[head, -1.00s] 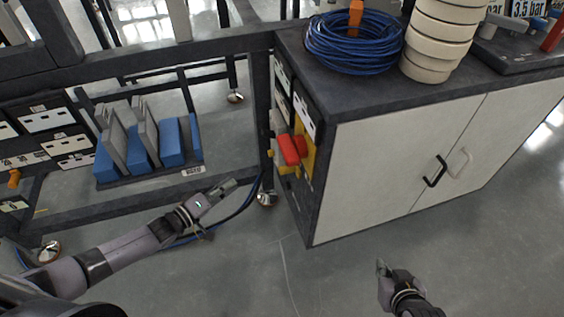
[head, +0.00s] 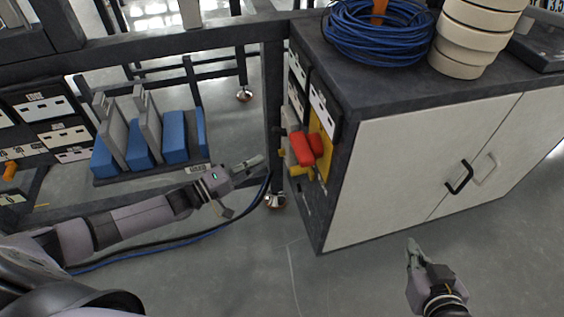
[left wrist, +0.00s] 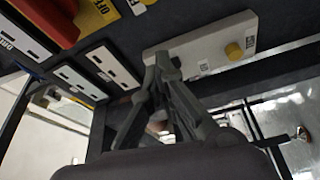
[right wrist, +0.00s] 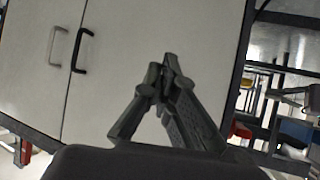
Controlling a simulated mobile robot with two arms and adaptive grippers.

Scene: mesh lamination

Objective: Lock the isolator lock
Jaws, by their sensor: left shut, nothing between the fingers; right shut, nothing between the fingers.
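The isolator is on the narrow dark side of the cabinet. It has a red handle (head: 303,149) in front of a yellow plate (head: 325,149). Smaller yellow parts (head: 297,171) show just below the handle; I cannot tell which part is the lock. My right gripper (head: 412,245) is shut and empty before the cabinet doors.
The cabinet (head: 400,160) has white doors with one black and one pale handle. A blue cable coil (head: 375,40) and stacked cream rings (head: 472,35) stand on top. A dark frame post (head: 272,110) rises beside the isolator. A rack of blue and grey pieces (head: 150,140) is at left.

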